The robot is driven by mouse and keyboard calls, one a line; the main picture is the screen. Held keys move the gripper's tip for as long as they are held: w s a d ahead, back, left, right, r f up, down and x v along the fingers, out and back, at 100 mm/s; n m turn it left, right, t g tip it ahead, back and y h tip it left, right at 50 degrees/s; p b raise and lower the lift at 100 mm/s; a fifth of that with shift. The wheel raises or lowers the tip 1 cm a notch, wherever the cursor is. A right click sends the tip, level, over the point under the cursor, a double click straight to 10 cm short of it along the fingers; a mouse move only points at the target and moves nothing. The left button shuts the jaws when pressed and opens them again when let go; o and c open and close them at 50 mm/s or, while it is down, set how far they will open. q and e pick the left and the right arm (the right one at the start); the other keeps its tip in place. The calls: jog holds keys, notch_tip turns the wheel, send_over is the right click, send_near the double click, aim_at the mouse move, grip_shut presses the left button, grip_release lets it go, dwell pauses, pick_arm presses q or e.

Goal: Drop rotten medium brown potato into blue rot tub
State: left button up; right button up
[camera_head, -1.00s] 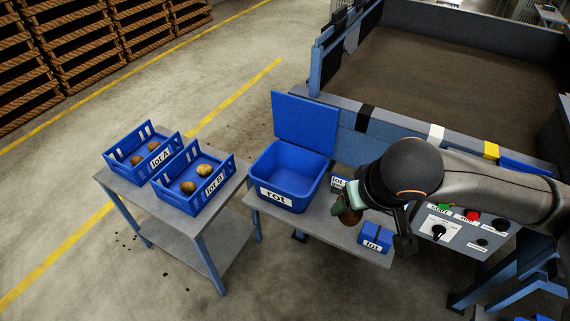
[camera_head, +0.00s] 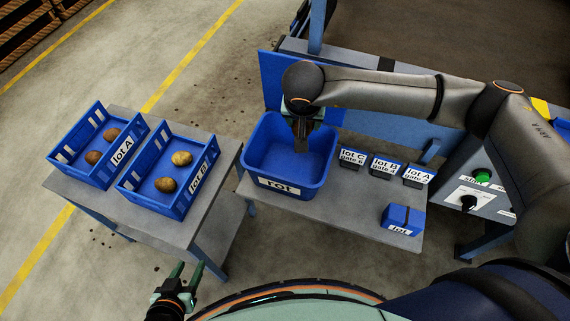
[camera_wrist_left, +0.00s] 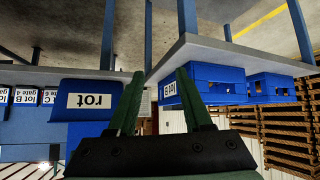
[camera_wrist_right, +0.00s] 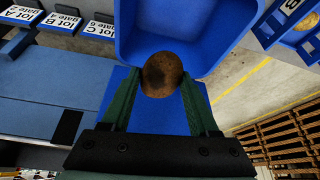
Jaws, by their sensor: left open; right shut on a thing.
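The blue rot tub (camera_head: 290,192) stands on the grey shelf with its "rot" label facing me. My right gripper (camera_head: 302,135) reaches over the back part of the tub, pointing down. In the right wrist view, it is shut on a brown potato (camera_wrist_right: 162,74) with a dark patch, and the tub (camera_wrist_right: 185,30) lies beyond the potato. In the head view the potato is hard to make out against the fingers. My left gripper (camera_head: 191,275) is open and empty at the bottom left, in front of the side table; its fingers also show in the left wrist view (camera_wrist_left: 165,95).
The lot A crate (camera_head: 122,158) and lot B crate (camera_head: 182,203) hold potatoes on a side table (camera_head: 160,238) to the left.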

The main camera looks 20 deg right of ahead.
jog(key=w, duration=0.1)
jog(key=w+m, duration=0.1)
jog(key=w+r, duration=0.1)
jog(key=shift+a+b, duration=0.35)
jog(key=shift+a, duration=0.05)
jog(key=shift+m+h, duration=0.3)
jog(key=shift+m, duration=0.2)
jog(key=f+b, duration=0.2)
jog(key=f, duration=0.1)
jog(key=f+b, duration=0.1)
jog(key=f, duration=0.1)
jog(key=shift+w+f+b, duration=0.2)
jog(key=shift+w+b, duration=0.15)
jog(key=shift+w, duration=0.05)
jog(key=o, duration=1)
jog(key=shift+c, duration=0.2)
pick_arm(q)
jog(key=f, duration=0.2)
jog(key=d+f, duration=0.1)
jog(key=f, duration=0.1)
jog(key=shift+w+d+f, duration=0.1)
jog(key=shift+w, duration=0.1)
pick_arm(e)
jog(key=o, duration=0.5)
jog(key=shift+o, duration=0.2)
pick_arm(q)
jog(key=shift+f, duration=0.2)
pick_arm(e)
jog(key=v, duration=1.2)
jog(key=shift+r, duration=0.35)
